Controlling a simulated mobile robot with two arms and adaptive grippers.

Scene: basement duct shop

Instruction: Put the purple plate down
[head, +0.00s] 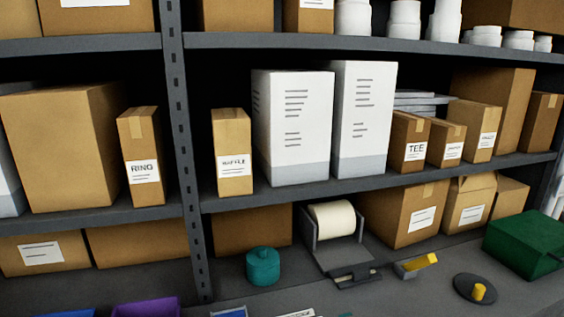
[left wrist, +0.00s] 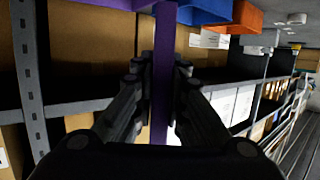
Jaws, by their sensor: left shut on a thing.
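In the left wrist view my left gripper (left wrist: 164,68) is shut on the purple plate (left wrist: 163,105), seen as a narrow edge-on strip between the fingers. The strip runs up to the top of that view and down past the fingers. In the head view a purple thing (head: 146,308) shows at the bottom edge, mostly cut off; I cannot tell whether it is the plate or a bin. Neither gripper shows in the head view. I cannot tell whether the plate touches anything.
In the head view a bench below the shelves holds a teal jar (head: 263,267), a label roll dispenser (head: 335,225), a yellow-handled tool (head: 420,262) and a green box (head: 528,244). A shelf post (head: 182,150) stands left of centre. Blue (left wrist: 207,11) and orange (left wrist: 236,18) bins show in the left wrist view.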

